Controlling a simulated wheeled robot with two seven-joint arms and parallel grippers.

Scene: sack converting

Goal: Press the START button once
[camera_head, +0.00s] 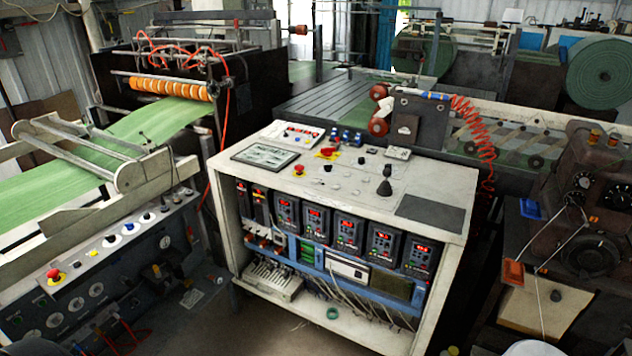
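A white control console (340,196) stands in the middle, its sloped top carrying many small controls. No label reading START is legible, so I cannot tell which button it is. A red control on a yellow plate (327,153) sits near the top's middle, and a small red button on yellow (299,170) sits at its left front. A white strip with small red buttons (300,135) lies at the back left, beside several blue and black switches (346,137). A black knob or lever (385,182) stands at the right. Neither of my grippers is in view.
A panel with gauges and a red emergency-type button (54,275) is at the lower left, below green sheet material (100,158). A coiled red hose (475,135) hangs behind the console's right side. A brown machine (590,220) stands at the right. Floor shows in front.

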